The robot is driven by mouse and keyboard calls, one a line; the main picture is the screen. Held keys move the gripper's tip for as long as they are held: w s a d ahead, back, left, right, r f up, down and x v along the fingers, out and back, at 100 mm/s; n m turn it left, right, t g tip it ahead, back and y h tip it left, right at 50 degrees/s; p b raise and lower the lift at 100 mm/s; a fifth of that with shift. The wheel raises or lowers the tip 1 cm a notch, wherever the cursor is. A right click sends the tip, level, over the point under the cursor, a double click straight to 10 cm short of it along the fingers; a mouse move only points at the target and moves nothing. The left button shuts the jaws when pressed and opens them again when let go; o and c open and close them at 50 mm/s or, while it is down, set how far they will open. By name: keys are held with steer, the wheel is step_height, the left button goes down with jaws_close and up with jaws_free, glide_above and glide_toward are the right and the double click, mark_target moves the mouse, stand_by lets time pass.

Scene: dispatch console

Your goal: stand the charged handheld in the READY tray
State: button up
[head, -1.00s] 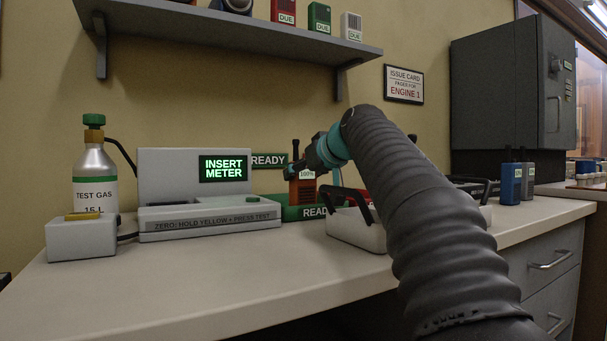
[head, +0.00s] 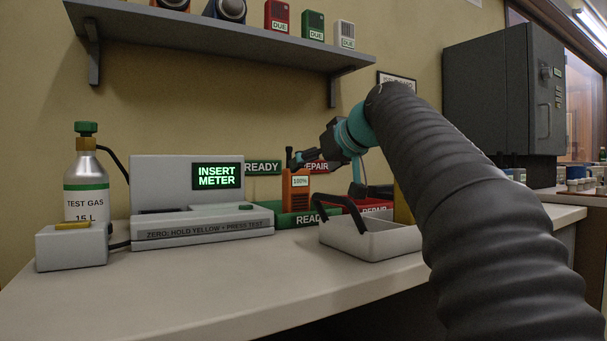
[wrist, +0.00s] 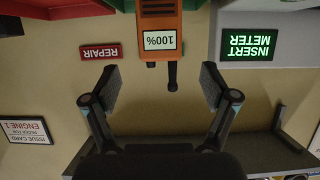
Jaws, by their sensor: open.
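The orange handheld (head: 297,194), its screen reading 100%, stands upright in the green READY tray (head: 311,219). Its black antenna points up. In the upside-down wrist view the handheld (wrist: 161,22) shows its label and antenna between and beyond my fingertips. My gripper (wrist: 157,86) is open, with clear gaps on both sides and nothing held. In the head view my gripper (head: 306,158) is beside the handheld's top, seen from the side. The handheld's foot is partly hidden by the tray's front wall.
A red REPAIR tray (head: 374,209) is right of the READY tray. A pale bin with a black handle (head: 372,240) stands in front. The meter station (head: 200,215) is on the left, with a gas bottle (head: 87,185) beyond.

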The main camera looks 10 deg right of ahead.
steer(key=v, duration=0.3)
steer(key=shift+s+d+r, duration=0.1)
steer(key=shift+s+r, duration=0.05)
steer(key=shift+s, duration=0.1)
steer(key=shift+r, duration=0.1)
